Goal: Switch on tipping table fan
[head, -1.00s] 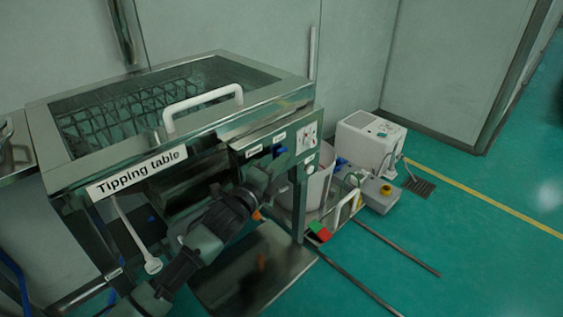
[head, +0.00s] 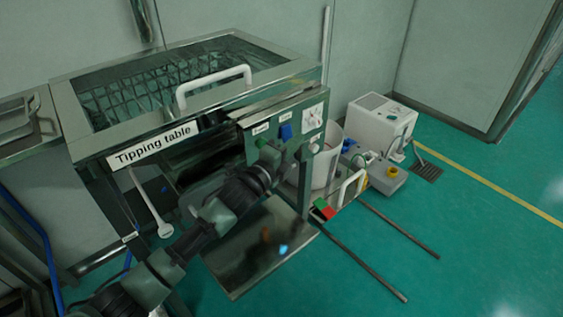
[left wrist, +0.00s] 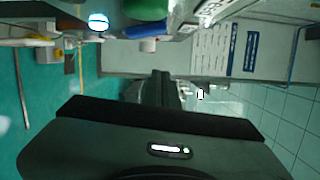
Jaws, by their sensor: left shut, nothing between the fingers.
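The tipping table (head: 155,146) stands at the left of the head view, with a control panel (head: 256,131) on its front right. The panel carries a green button (head: 261,143), a blue switch (head: 286,131) and a white-plated dial (head: 313,117). Small labels above the button and switch are too blurred to read. My left gripper (head: 268,168) is shut and empty, just below the panel and seemingly apart from it. In the left wrist view, a green round part (left wrist: 146,8) and a blue part (left wrist: 148,32) show at the top. My right gripper is not in view.
A white bucket (head: 326,160), a white box-shaped machine (head: 378,122) and a grey box with a yellow button (head: 388,176) stand right of the table. A metal shelf (head: 245,258) is below the gripper. Green floor is free at the right, apart from two rails.

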